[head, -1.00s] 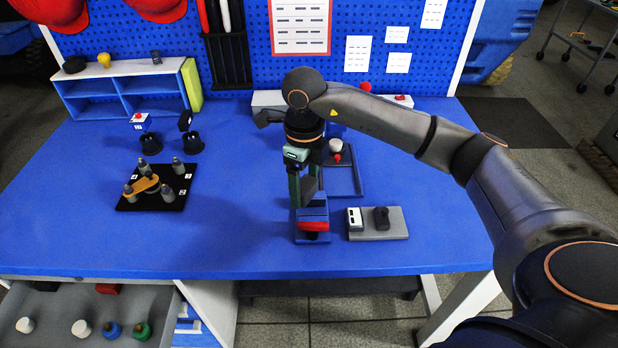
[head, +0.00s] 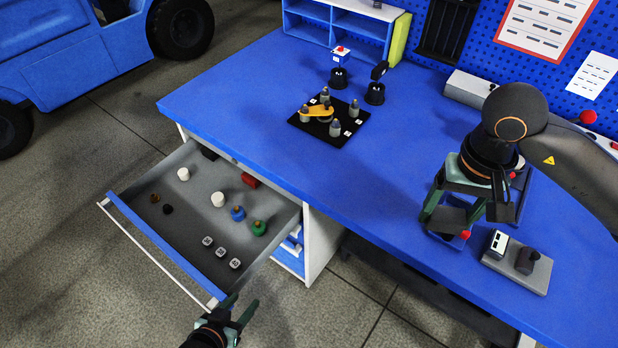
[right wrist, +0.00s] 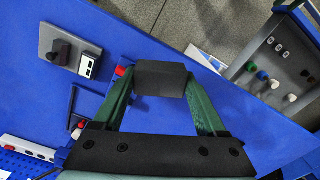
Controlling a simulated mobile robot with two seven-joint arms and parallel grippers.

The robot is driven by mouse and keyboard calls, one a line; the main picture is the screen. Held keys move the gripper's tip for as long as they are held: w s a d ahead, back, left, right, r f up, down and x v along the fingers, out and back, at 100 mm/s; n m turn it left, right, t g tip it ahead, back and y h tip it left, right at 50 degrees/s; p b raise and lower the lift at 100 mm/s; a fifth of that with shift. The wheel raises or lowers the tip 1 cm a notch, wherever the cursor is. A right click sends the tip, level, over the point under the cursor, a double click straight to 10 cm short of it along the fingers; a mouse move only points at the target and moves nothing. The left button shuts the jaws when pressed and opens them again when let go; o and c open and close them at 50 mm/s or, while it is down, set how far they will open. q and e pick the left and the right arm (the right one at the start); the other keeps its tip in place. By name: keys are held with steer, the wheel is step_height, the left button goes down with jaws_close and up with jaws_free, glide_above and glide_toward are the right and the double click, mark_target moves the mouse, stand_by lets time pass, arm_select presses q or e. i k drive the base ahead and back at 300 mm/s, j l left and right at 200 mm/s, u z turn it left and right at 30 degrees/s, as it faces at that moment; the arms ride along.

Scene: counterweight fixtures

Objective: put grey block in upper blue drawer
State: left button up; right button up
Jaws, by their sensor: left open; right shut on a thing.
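My right gripper (head: 449,222) is shut on a dark grey block (right wrist: 161,79), which spans its two green fingers in the right wrist view. It holds the block over the blue table, near a small blue-and-red fixture that is mostly hidden behind it. The upper blue drawer (head: 165,246) is pulled open at the left end of the table, with its blue front towards the lower left. My left gripper (head: 243,308) is open and empty, just beyond the drawer's near front corner. The drawer also shows at the upper right of the right wrist view.
A grey plate (head: 517,268) lies right of my right gripper. A black pad with pegs (head: 304,124) stands farther back. The table's front middle is clear.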

mark_target(183, 229)
steer(key=u, duration=0.75)
steer(key=j+u, duration=0.2)
steer(key=i+j+u, duration=0.25)
steer(key=j, duration=0.15)
steer(key=i+j, duration=0.1)
steer(key=j, duration=0.25)
steer(key=i+j, duration=0.1)
steer(key=j, duration=0.25)
steer(key=i+j, duration=0.1)
steer(key=j, duration=0.25)
